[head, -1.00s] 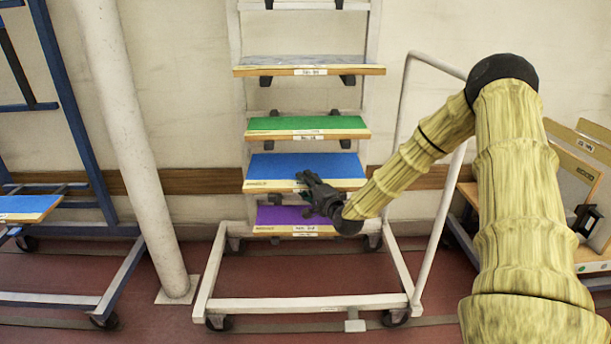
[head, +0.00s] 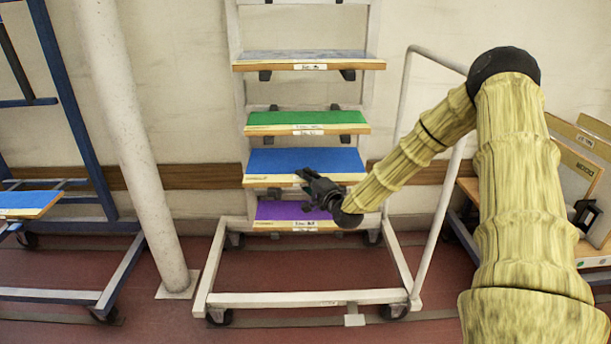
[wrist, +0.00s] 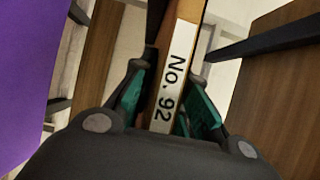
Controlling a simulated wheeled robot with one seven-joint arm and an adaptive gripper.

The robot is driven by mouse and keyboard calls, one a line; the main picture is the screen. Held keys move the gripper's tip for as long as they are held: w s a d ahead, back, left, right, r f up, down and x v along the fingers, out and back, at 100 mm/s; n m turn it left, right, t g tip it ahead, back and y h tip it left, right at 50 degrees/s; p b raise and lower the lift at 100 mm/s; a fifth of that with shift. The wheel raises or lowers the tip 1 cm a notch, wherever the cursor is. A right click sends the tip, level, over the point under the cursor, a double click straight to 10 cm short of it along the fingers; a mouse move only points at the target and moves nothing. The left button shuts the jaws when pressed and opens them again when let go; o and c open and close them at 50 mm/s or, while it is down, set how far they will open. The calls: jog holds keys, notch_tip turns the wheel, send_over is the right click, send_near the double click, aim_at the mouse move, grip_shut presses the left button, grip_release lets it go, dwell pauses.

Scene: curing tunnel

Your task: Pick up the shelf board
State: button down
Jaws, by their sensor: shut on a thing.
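The shelf board is a blue-topped board (head: 300,160) with a pale wooden front edge, on the white rack in the head view. My gripper (head: 304,177) is at the middle of its front edge, shut on it. The blue top is not seen in the wrist view. I cannot tell whether the board is clear of its supports.
A purple board (head: 290,210) sits just below, and it also fills the left of the wrist view (wrist: 30,75). A green board (head: 305,118) and a grey board (head: 305,55) are above. A white pole (head: 125,150) stands left; stacked boards (head: 575,160) stand right.

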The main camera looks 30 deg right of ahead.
notch_tip(320, 180, up, 10)
jog(key=p, duration=0.3)
dwell(0.6)
